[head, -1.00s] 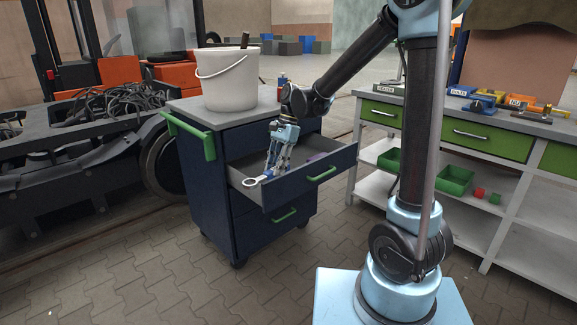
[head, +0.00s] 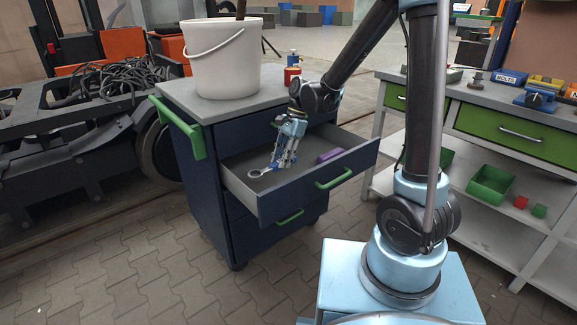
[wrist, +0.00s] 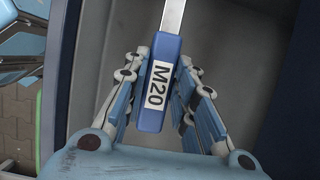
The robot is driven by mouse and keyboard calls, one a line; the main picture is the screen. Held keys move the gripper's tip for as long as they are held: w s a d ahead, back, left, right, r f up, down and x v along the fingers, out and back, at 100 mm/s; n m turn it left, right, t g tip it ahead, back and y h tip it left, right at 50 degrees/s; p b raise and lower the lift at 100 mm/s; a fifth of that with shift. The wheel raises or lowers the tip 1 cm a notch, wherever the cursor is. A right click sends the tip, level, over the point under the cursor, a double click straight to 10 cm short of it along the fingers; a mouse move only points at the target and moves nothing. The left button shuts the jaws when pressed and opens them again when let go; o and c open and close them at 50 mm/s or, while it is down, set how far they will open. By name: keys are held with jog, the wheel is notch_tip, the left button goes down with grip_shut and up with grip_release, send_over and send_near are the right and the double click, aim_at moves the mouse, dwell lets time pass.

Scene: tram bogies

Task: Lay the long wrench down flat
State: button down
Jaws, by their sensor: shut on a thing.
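The long wrench shows its pale ring end (head: 256,173) in the head view, low over the floor of the open drawer (head: 305,187) near its left side. In the wrist view its blue handle (wrist: 156,85), labelled M20, lies between my fingers, with the bare metal shank (wrist: 172,17) running out ahead. My gripper (head: 276,164) is shut on the handle and points down into the drawer; it also shows in the wrist view (wrist: 158,65). I cannot tell whether the wrench touches the drawer floor.
A purple item (head: 328,156) lies at the drawer's right. A white bucket (head: 222,62) and a red container (head: 292,76) stand on the dark blue cabinet (head: 233,208). A workbench with bins (head: 490,184) is at right. The drawer's middle looks mostly clear.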

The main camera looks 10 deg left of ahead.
jog(key=f, duration=0.4)
jog(key=shift+w+d+f, duration=0.15)
jog(key=shift+w+f, duration=0.1)
jog(key=shift+f, duration=0.05)
jog(key=shift+s+f, duration=0.15)
jog(key=shift+f, duration=2.3)
jog(key=shift+f, duration=0.1)
jog(key=c, duration=1.3)
grip_release()
